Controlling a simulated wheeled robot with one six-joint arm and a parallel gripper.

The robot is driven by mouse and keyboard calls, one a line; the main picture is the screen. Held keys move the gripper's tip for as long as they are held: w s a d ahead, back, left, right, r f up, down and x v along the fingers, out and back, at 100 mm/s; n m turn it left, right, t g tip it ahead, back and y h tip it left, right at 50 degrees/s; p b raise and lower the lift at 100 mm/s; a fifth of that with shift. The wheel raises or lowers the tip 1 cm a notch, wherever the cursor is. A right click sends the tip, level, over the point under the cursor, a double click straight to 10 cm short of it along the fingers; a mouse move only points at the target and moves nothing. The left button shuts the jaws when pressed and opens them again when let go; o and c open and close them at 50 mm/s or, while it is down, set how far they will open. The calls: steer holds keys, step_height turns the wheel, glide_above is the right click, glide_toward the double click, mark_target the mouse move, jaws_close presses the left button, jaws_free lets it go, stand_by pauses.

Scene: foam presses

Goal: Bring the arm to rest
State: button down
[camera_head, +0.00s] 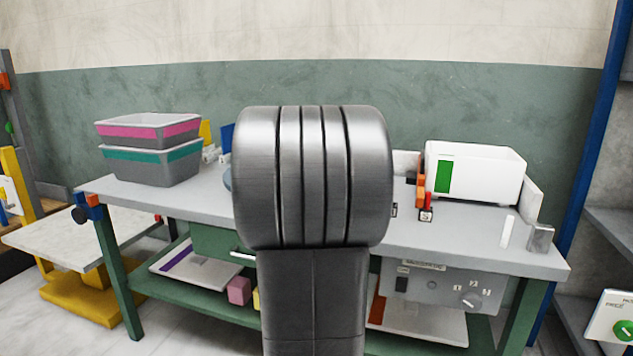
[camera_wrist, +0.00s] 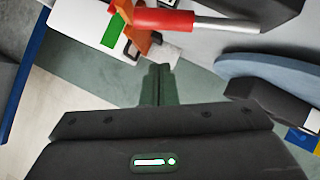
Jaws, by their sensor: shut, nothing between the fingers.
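My gripper (camera_wrist: 157,72) shows in the wrist view, its two dark fingers together with nothing between them. Its dark body fills the bottom of that view. In the head view a large metal link of my own arm stands upright in the middle and hides part of the workbench (camera_head: 205,200); the gripper itself does not show there. In the wrist view the fingers point toward the green wall, and no thing is visibly touching them.
Two stacked grey bins (camera_head: 150,165) stand at the bench's left. A white box with a green patch (camera_head: 490,172) stands at its right. A red-handled tool (camera_wrist: 165,20) is in the wrist view. A blue post (camera_head: 592,130) rises at right; a low white-topped table (camera_head: 75,238) is at left.

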steer(key=d+r+p+v, duration=0.1)
steer(key=v, duration=0.9)
steer(key=w+a+f+x, duration=0.1)
steer(key=a+x, duration=0.1)
steer(key=x, duration=0.8)
steer(key=w+a+n+h+p, duration=0.2)
steer(key=a+p, duration=0.4)
steer(key=p, duration=0.3)
steer(key=w+a+n+t+h+p, duration=0.1)
steer(key=a+n+h+p, duration=0.4)
steer(key=p, duration=0.5)
steer(key=shift+w+a+r+n, duration=0.2)
steer(key=shift+w+a+n, duration=0.2)
steer(key=shift+w+n, duration=0.1)
